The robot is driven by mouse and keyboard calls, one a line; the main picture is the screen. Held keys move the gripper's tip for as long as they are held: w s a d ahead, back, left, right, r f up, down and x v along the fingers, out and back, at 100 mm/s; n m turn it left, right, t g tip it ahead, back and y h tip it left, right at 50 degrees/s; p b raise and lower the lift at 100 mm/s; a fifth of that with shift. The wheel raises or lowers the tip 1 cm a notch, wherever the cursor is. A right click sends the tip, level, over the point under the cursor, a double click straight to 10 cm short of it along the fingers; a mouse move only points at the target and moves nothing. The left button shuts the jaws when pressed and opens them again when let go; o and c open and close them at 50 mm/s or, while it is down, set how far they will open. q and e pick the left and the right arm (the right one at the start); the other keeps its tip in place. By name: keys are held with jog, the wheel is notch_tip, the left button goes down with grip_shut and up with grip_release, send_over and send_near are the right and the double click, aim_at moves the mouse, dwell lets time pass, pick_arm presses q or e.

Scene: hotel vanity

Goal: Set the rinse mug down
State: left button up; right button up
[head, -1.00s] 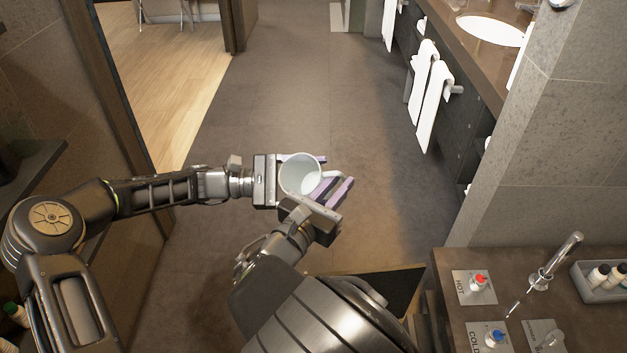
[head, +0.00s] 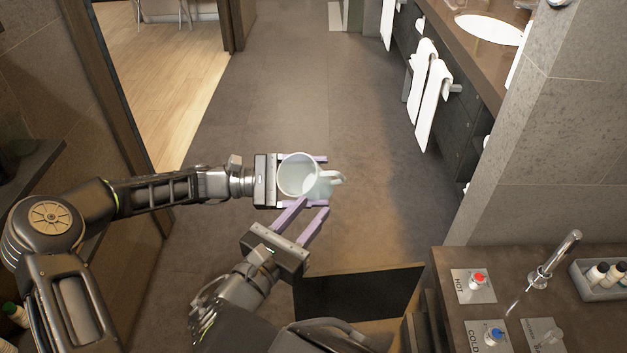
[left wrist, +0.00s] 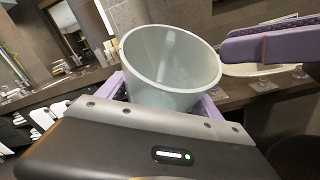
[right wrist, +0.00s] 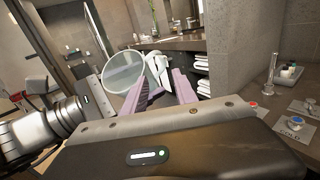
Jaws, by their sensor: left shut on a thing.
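The rinse mug (head: 297,174) is pale and translucent, with its handle pointing right in the head view. My left gripper (head: 322,181) is shut on it, one finger on each side of its body, and holds it in the air above the floor. The mug fills the middle of the left wrist view (left wrist: 172,72) and also shows in the right wrist view (right wrist: 122,74). My right gripper (head: 313,207) is open and empty just below the mug. Its fingers point towards the mug; I cannot tell if a tip touches it.
The counter (head: 450,262) at lower right has a tap (head: 556,262), a red hot knob (head: 479,279), a blue cold knob (head: 494,335) and a grey tray (head: 590,290) with small bottles. A stone wall (head: 550,150) rises behind it. Towels (head: 432,100) hang farther back. The floor (head: 290,90) ahead is clear.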

pick_arm(q)
jog(key=shift+a, duration=0.1)
pick_arm(e)
jog(key=v, duration=0.2)
jog(key=shift+s, duration=0.3)
